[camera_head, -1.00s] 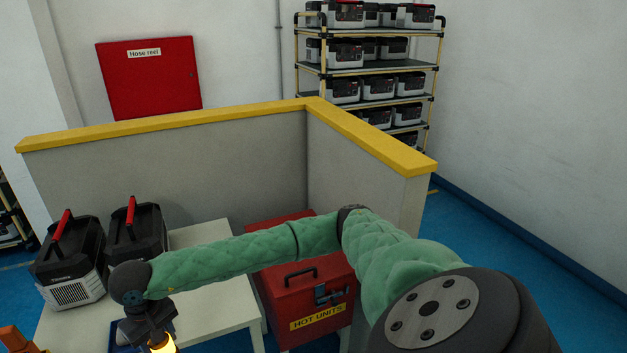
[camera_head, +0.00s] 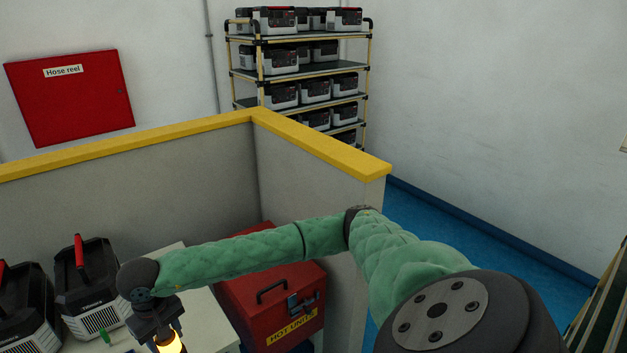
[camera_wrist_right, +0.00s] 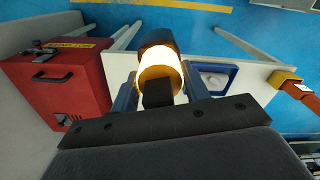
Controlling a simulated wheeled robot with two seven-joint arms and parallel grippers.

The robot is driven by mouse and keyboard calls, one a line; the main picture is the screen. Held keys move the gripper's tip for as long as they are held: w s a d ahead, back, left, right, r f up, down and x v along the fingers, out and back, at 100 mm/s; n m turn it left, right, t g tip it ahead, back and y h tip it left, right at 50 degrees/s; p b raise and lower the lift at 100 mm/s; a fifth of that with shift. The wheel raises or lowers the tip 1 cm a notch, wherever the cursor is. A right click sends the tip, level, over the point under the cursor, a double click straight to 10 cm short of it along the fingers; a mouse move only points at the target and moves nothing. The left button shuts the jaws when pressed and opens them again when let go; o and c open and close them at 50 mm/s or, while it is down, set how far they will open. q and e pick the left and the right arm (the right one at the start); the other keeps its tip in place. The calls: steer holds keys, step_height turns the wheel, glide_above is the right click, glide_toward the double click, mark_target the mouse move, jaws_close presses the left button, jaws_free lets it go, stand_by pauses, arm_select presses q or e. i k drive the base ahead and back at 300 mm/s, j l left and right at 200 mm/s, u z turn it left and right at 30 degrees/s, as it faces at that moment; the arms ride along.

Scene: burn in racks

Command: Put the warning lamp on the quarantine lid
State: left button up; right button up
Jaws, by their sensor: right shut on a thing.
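The warning lamp (camera_head: 172,345) glows amber at the bottom of the head view. My right gripper (camera_head: 168,334) is shut on it and holds it by the table. In the right wrist view the lit lamp (camera_wrist_right: 160,72) sits between the fingers of my right gripper (camera_wrist_right: 158,98), its dark end pointing away. The red box marked "HOT UNITS" (camera_head: 260,325) stands right of the lamp in the head view; its red lid has a black handle (camera_head: 271,290), and my right arm hides part of its top. In the wrist view the box (camera_wrist_right: 75,95) is at the left. My left gripper is not seen.
Two black-and-grey units with red handles (camera_head: 92,290) stand on the white table (camera_head: 208,325). A blue tray (camera_wrist_right: 212,78) and an orange device (camera_wrist_right: 290,85) show in the wrist view. A grey partition with yellow top (camera_head: 320,145) rises behind the red box.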

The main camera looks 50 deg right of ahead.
mark_target(296, 268)
steer(key=i+j+z, duration=0.2)
steer(key=z, duration=0.25)
steer(key=i+j+z, duration=0.3)
steer(key=z, duration=0.15)
steer(key=i+j+z, duration=0.2)
steer(key=j+z, duration=0.2)
steer(key=l, duration=0.05)
